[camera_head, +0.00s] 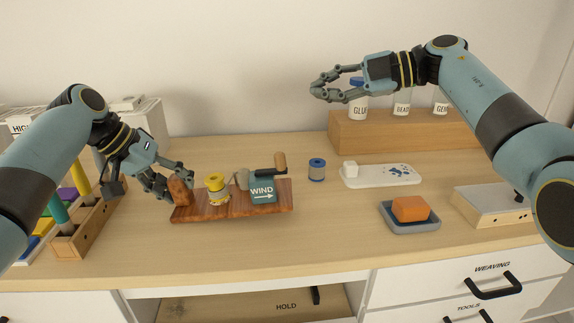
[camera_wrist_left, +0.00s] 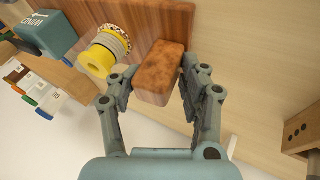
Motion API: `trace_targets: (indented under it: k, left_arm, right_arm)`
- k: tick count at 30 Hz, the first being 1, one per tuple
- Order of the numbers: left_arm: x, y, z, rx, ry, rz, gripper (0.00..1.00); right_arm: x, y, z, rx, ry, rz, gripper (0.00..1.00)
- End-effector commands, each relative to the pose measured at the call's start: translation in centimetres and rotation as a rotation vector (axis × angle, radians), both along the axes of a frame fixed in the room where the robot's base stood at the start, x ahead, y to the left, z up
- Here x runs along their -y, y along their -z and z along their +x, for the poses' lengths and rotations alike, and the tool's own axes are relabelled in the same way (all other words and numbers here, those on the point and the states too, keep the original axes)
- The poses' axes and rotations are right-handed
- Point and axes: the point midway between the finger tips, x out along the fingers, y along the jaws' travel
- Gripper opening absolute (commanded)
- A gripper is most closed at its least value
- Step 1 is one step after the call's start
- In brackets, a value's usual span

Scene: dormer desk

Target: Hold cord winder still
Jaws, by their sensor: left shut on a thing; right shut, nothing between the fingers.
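The cord winder is a reddish-brown wooden board (camera_head: 218,213) on the desk, with a yellow spool (camera_head: 216,188), a teal block marked WIND (camera_head: 262,190) and a crank with a wooden handle (camera_head: 280,161). A brown block (camera_head: 180,190) stands at the board's left end. My left gripper (camera_head: 178,188) is shut on this brown block; the left wrist view shows the block (camera_wrist_left: 160,73) between the fingers (camera_wrist_left: 158,92), with the yellow spool (camera_wrist_left: 101,57) beyond it. My right gripper (camera_head: 318,90) is shut and empty, raised near the glue bottle at the back.
A blue spool (camera_head: 317,169), a white tray (camera_head: 382,179) and an orange block (camera_head: 410,208) in a grey dish (camera_head: 408,222) lie right of the winder. A wooden riser (camera_head: 400,137) with labelled bottles stands behind. A wooden rack (camera_head: 85,228) is at the left.

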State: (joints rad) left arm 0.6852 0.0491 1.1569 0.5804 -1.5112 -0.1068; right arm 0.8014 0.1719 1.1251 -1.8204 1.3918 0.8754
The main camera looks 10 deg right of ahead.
Motion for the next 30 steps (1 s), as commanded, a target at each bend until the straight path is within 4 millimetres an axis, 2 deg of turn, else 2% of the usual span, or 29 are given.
trace_targets:
  k: [3,5,9,14,18,21,24,30]
  left_arm:
    - [0.0,0.6,-0.3,-0.01,0.0,0.001,0.0]
    - [0.0,0.6,-0.3,-0.01,0.0,0.001,0.0]
    - [0.0,0.6,-0.3,-0.01,0.0,0.001,0.0]
    - [0.0,0.6,-0.3,-0.01,0.0,0.001,0.0]
    - [0.0,0.6,-0.3,-0.011,0.0,0.002,0.0]
    - [0.0,0.6,-0.3,-0.011,0.0,0.002,0.0]
    - [0.0,0.5,-0.3,-0.011,0.0,0.002,0.0]
    - [0.0,0.5,-0.3,-0.011,0.001,0.001,0.0]
  right_arm:
    - [-1.0,0.4,-2.0,0.301,0.046,-0.042,0.0]
    - [-1.4,0.6,-3.6,0.434,0.073,-0.064,0.0]
    - [-2.2,1.3,-8.7,0.658,0.14,-0.106,0.0]
    - [-2.8,2.9,-14.9,0.732,0.192,-0.118,0.0]
    - [-3.4,5.8,-19.3,0.67,0.191,-0.109,0.0]
    - [-3.4,8.1,-21.0,0.615,0.188,-0.111,0.0]
    - [-3.6,9.3,-21.8,0.585,0.186,-0.112,0.0]
    - [-5.2,9.8,-20.7,0.576,0.187,-0.108,0.0]
